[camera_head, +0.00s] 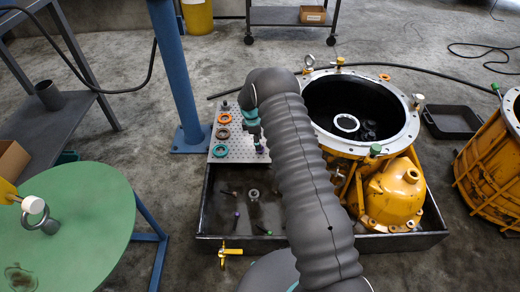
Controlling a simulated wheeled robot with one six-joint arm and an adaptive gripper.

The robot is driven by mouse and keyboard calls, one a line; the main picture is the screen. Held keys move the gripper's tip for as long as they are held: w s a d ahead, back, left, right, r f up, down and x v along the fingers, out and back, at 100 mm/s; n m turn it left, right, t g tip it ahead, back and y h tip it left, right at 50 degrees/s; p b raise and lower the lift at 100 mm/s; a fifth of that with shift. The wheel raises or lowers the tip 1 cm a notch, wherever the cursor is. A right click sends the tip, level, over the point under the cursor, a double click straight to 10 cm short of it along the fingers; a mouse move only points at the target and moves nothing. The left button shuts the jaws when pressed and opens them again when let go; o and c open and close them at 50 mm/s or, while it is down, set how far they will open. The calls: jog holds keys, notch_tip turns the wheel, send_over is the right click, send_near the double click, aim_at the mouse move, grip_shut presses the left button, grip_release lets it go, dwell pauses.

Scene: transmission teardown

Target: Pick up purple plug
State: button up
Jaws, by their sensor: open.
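A small purplish piece (237,214), which looks like the purple plug, is in the dark tray (212,222), left of my arm. It is too small to tell its shape or how it lies. My gripper (260,147) is small and partly hidden by my arm's wrist. It is over the right side of the white perforated board (218,151), farther back than the purplish piece and apart from it. It is open, and I see nothing held in it.
Coloured rings (222,133) lie on the board. Other small pieces, one green-tipped (263,231), are in the tray. The yellow housing (398,190) fills the tray's right side. A blue post (177,75) stands behind left; a green round table (85,215) is at left.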

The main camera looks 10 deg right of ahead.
jog(key=f, duration=0.2)
jog(key=d+f, duration=0.1)
jog(key=f, duration=0.1)
jog(key=shift+w+f, duration=0.1)
jog(key=shift+f, duration=0.1)
jog(key=c, duration=1)
jog(key=shift+c, duration=0.2)
jog(key=shift+r, duration=0.15)
